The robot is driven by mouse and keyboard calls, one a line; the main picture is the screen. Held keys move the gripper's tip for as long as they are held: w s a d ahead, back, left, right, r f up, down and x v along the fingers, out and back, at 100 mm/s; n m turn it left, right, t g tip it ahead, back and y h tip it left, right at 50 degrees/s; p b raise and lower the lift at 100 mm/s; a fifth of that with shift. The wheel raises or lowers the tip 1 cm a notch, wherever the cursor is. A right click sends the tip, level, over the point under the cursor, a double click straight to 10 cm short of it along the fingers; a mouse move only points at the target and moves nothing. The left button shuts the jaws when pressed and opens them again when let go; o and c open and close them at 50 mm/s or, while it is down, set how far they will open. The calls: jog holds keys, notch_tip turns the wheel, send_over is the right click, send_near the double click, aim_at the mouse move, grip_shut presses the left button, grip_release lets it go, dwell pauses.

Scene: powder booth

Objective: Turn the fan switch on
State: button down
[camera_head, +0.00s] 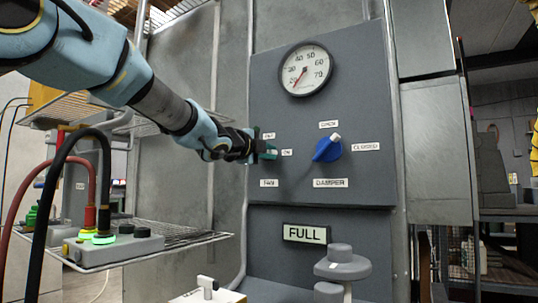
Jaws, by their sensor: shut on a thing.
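The fan switch (269,152) is on the grey control panel (365,85), above the FAN label (269,183). Only a bit of dark green shows there, and most of the switch is hidden by my gripper. An OFF label (268,135) sits above it and an ON label (286,152) to its right. My gripper (262,150) reaches in from the left and is shut on the switch at the panel. Which way the switch points cannot be told.
A blue damper knob (327,149) sits to the right, its white end pointing up and right. A round gauge (306,69) is above. A FULL sign (305,233) and a grey knobbed post (342,265) are below. A wire shelf (150,245) with a lit green button box stands left.

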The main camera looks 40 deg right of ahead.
dwell(0.3)
jog(key=c, duration=0.9)
grip_release()
jog(key=shift+o, duration=0.2)
jog(key=v, duration=1.1)
